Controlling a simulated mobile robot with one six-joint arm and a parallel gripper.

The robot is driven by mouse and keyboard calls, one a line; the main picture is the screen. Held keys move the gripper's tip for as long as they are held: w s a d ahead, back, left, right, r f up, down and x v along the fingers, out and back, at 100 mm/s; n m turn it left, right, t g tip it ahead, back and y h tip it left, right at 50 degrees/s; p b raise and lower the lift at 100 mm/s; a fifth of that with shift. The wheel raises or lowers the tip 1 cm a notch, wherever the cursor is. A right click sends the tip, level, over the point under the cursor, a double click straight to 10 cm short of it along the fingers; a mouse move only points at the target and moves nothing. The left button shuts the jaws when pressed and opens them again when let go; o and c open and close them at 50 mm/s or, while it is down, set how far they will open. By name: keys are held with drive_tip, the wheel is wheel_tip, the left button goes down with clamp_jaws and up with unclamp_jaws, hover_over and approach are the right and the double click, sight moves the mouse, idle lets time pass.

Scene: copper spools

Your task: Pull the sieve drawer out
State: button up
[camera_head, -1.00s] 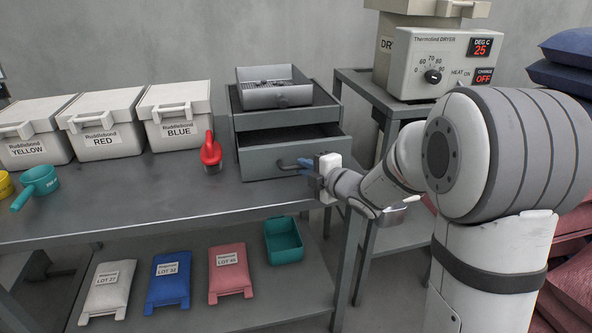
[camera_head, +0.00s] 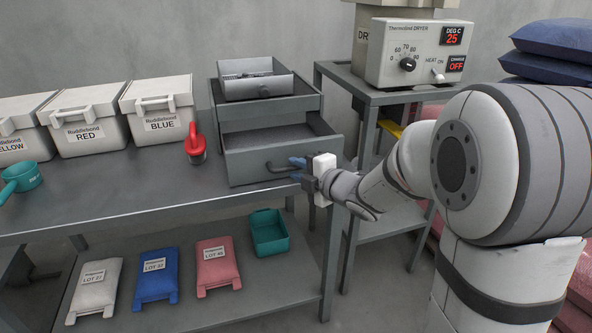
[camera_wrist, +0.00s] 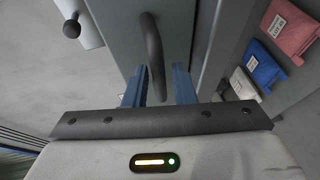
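The sieve drawer (camera_head: 250,163) is a grey drawer in a small grey cabinet (camera_head: 265,108) on the bench. It stands partly out, with its empty-looking interior showing behind the front panel. Its dark bar handle (camera_head: 279,167) is on the front and also shows in the wrist view (camera_wrist: 153,45). My gripper (camera_head: 298,162) is at the right part of the handle. The exact contact is partly hidden.
A grey tray (camera_head: 264,88) sits on top of the cabinet. A red scoop (camera_head: 196,146) and white lidded bins (camera_head: 160,113) stand left of it. A dryer (camera_head: 418,55) stands on a table to the right. The bench in front of the drawer is clear.

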drive_tip(key=shift+o, duration=0.9)
drive_tip(key=p+v, duration=0.1)
drive_tip(key=v, duration=0.6)
drive_tip(key=shift+s+d, duration=0.25)
drive_tip(key=shift+s, duration=0.05)
drive_tip(key=shift+r, duration=0.15)
